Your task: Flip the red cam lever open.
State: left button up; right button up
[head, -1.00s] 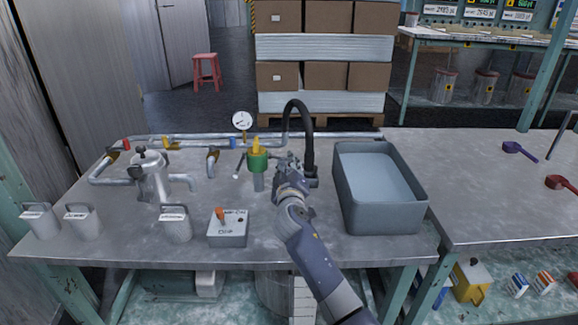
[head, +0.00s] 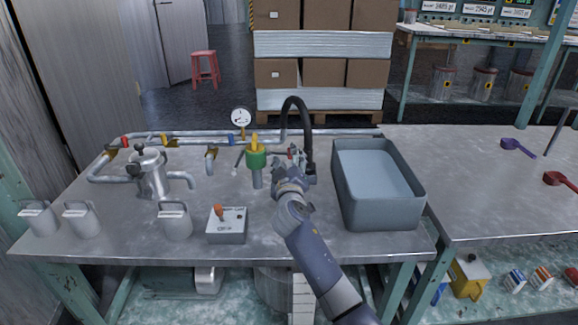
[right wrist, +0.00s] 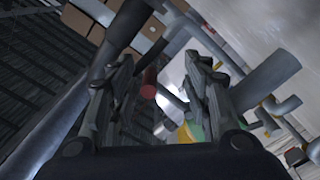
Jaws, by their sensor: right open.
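The red lever (head: 291,151) shows as a small patch just beyond my right gripper (head: 290,166), near the foot of the black hose (head: 308,130). The gripper hides most of the lever and its fitting in the head view. In the right wrist view, a red rounded end (right wrist: 148,82) appears between the two fingers of the right gripper (right wrist: 160,65). The fingers are apart and hold nothing. I cannot tell whether either finger touches the red piece. My left gripper is not in view.
A green and yellow fitting (head: 256,160) stands just left of the gripper. A grey basin (head: 345,215) stands to the right. Pipes with a gauge (head: 241,117) run along the back. A switch box (head: 228,228) and metal cans (head: 174,224) occupy the front left.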

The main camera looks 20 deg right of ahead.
jog(key=v, duration=1.1)
jog(key=shift+s, duration=0.4)
